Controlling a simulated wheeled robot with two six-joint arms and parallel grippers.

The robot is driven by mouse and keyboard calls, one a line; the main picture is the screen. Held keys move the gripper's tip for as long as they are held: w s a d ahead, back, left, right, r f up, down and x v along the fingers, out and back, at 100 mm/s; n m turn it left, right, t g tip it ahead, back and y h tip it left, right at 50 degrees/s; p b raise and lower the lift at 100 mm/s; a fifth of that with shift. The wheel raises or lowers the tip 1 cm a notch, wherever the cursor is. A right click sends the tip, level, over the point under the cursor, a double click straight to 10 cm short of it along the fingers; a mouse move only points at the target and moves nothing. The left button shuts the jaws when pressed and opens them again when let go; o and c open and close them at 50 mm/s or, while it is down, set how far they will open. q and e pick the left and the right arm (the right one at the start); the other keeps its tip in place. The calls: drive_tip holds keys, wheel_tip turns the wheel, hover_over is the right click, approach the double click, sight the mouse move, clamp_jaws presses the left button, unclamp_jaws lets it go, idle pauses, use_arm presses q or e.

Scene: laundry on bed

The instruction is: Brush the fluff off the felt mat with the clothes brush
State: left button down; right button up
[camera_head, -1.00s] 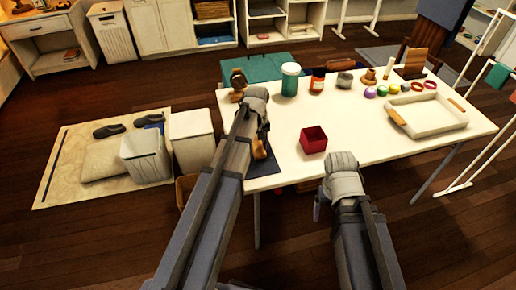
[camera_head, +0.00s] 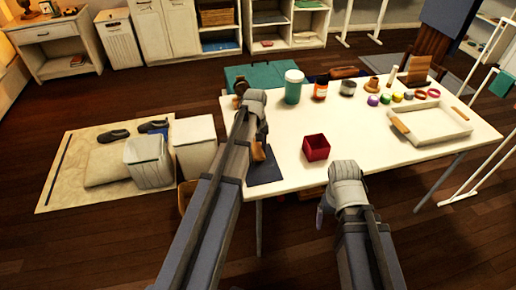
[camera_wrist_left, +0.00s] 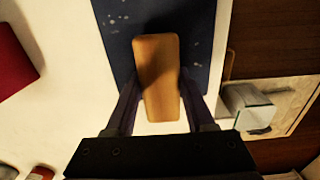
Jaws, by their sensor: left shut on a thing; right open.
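The dark blue felt mat (camera_head: 266,170) lies at the table's near left corner, partly hidden by my left arm. In the left wrist view, small pale specks of fluff (camera_wrist_left: 121,18) lie on the mat (camera_wrist_left: 203,30). My left gripper (camera_wrist_left: 158,88) points down and is shut on the wooden clothes brush (camera_wrist_left: 157,60), one finger on each side. The brush is over the mat's end; its bristles are hidden, so contact cannot be told. It also shows in the head view (camera_head: 258,152). My right gripper (camera_head: 322,215) is open and empty, off the table's near edge.
A red box (camera_head: 316,147) stands right of the mat. A white tray (camera_head: 437,127) is at the right. The table's front middle is clear.

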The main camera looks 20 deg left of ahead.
sight(256, 156)
use_arm(q)
drive_tip(key=s, duration=0.3)
drive_tip(key=shift+s+d, duration=0.2)
drive_tip(key=shift+s, duration=0.05)
drive_tip(key=shift+s+d, duration=0.15)
drive_tip(key=shift+d, duration=0.25)
drive_tip(key=shift+s+d, duration=0.6)
drive_tip(key=shift+d, duration=0.05)
drive_tip(key=shift+s+d+r, duration=0.1)
drive_tip(key=shift+s+d, duration=0.25)
drive_tip(key=shift+s, duration=0.15)
drive_tip(key=shift+s+d, duration=0.45)
drive_tip(key=shift+s, duration=0.25)
drive_tip(key=shift+s+d, duration=0.45)
drive_tip(key=shift+s, duration=0.25)
drive_tip(key=shift+s+a, duration=0.1)
drive_tip(key=shift+a, duration=0.05)
